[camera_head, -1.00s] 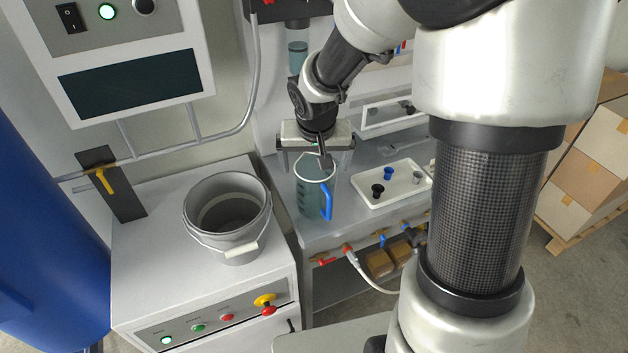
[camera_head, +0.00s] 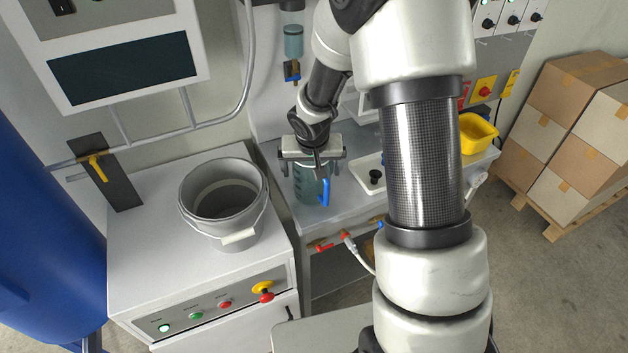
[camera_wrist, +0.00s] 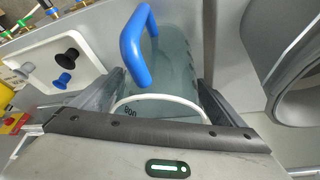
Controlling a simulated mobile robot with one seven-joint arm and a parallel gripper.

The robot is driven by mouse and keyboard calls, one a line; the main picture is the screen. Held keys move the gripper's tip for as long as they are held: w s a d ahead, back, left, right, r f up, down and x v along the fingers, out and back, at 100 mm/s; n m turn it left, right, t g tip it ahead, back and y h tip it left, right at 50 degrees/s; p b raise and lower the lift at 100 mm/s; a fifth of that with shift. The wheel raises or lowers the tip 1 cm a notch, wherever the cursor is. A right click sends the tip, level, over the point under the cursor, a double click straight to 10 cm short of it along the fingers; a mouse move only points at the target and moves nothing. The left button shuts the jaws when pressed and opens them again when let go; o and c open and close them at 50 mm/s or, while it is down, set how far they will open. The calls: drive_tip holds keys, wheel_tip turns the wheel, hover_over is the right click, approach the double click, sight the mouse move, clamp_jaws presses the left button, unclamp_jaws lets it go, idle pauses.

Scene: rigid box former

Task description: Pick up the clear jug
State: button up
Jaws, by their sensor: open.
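The clear jug (camera_head: 309,186) stands upright on the grey bench, a bluish see-through body with a blue handle on its right side. In the wrist view the jug (camera_wrist: 178,75) lies between the two fingers, with its pale rim close to the gripper and its blue handle (camera_wrist: 136,50) pointing up in the picture. My gripper (camera_head: 313,168) is directly over the jug, open, with a finger at either side of its upper part. In the wrist view my gripper (camera_wrist: 165,95) shows gaps I cannot judge well. The gripper body hides much of the rim in the head view.
A grey bucket (camera_head: 222,240) stands on the white cabinet (camera_head: 140,265) to the left. A white tray (camera_head: 366,163) with black and blue stoppers lies right of the jug. Valves and a hose (camera_head: 357,257) line the bench front. A yellow bin (camera_head: 480,135) is farther right.

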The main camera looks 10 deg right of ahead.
drive_tip(key=c, duration=1.2)
